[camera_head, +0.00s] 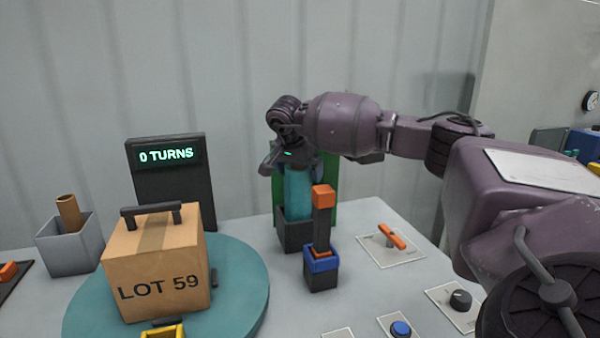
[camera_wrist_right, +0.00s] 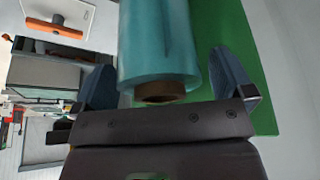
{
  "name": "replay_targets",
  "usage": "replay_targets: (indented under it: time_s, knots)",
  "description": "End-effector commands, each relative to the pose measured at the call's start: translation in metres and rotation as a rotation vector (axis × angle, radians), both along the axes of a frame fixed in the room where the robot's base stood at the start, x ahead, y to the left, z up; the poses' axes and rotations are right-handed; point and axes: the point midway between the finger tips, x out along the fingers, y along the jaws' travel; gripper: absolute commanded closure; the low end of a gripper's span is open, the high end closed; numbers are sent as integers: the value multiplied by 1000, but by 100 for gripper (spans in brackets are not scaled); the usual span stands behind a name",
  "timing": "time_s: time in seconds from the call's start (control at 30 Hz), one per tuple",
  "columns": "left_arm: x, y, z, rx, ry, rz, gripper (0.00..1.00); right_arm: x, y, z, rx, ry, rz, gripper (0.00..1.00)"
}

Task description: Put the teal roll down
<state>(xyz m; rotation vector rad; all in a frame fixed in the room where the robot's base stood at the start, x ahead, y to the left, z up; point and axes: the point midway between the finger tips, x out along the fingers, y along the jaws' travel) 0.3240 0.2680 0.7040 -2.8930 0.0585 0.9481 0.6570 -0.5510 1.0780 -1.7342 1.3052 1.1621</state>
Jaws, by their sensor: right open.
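The teal roll (camera_head: 298,192) stands upright at the back of the table, its lower end hidden by a dark square holder (camera_head: 294,235). It appears to sit in that holder. My right gripper (camera_head: 284,158) is at the top of the roll. In the right wrist view the roll (camera_wrist_right: 158,45) lies between two spread fingers, with gaps on both sides, and its brown core end shows. The right gripper (camera_wrist_right: 166,85) is open. My left gripper is in neither view.
A green panel (camera_head: 328,180) stands behind the roll. An orange-topped dark post (camera_head: 322,225) in a blue-rimmed block is close in front. A carton marked LOT 59 (camera_head: 155,265) sits on a teal turntable (camera_head: 245,290). A switch plate (camera_head: 375,250) lies to the right.

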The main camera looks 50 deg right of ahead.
Motion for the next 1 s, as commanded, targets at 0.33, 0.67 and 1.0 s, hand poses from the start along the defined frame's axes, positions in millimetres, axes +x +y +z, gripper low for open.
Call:
replay_targets:
  time_s: [0.33, 0.67, 1.0]
  knots:
    - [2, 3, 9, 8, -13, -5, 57, -7, 24, 64, 0, -7, 0, 1]
    - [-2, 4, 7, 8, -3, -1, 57, -11, 39, 100, 0, -3, 1, 1]
    - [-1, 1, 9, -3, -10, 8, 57, -12, 41, 103, 0, -1, 0, 1]
